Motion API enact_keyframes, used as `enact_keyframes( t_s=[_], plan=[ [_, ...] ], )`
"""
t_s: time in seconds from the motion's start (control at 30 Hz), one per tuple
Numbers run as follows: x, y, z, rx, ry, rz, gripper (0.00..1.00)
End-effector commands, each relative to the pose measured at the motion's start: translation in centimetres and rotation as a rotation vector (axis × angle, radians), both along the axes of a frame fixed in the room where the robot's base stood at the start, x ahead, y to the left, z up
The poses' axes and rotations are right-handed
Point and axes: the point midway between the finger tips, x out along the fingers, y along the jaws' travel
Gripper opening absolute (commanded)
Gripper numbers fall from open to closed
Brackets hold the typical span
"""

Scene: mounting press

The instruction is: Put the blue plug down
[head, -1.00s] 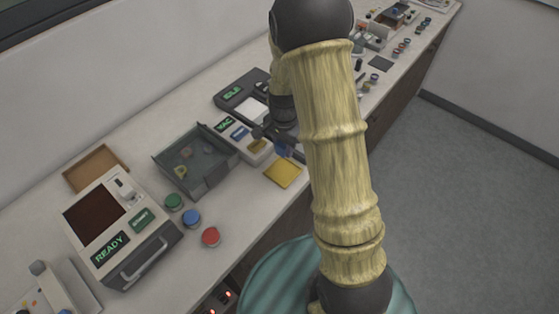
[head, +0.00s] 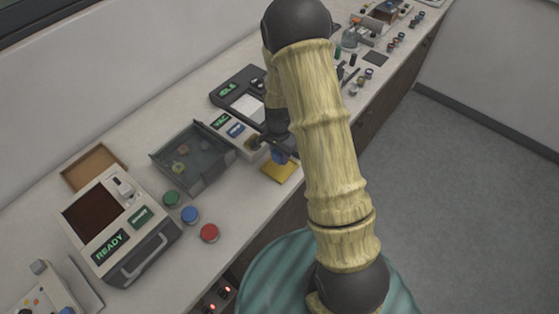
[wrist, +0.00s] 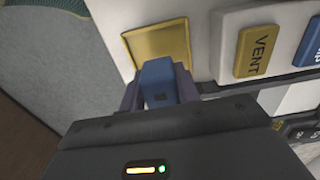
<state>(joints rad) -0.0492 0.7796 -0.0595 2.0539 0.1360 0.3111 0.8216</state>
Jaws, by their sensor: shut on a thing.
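The blue plug (wrist: 158,82) is held between the fingers of my gripper (wrist: 160,92) in the wrist view. In the head view the blue plug (head: 278,157) shows small below my gripper (head: 277,146), over the yellow square pad (head: 277,173) on the bench. In the wrist view the yellow pad (wrist: 157,45) lies just beyond the plug. I cannot tell whether the plug touches the pad. My gripper is shut on the plug.
A machine with VAC and VENT buttons (wrist: 259,48) stands close beside the gripper. A grey open tray (head: 207,178) is to its left. Green (head: 171,198), blue (head: 190,214) and red (head: 209,232) round pieces stand near a READY machine (head: 108,222). Bare bench lies around them.

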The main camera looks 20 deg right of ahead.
Motion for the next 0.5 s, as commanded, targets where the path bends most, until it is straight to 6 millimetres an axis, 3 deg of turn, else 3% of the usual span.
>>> enact_keyframes(
  t_s=[0.17, 0.5],
  plan=[
    [0.0, 0.1, -0.3, 0.000, 0.001, 0.001, 0.00],
    [-0.1, 0.1, -4.0, 0.001, 0.002, 0.003, 0.00]
  ],
)
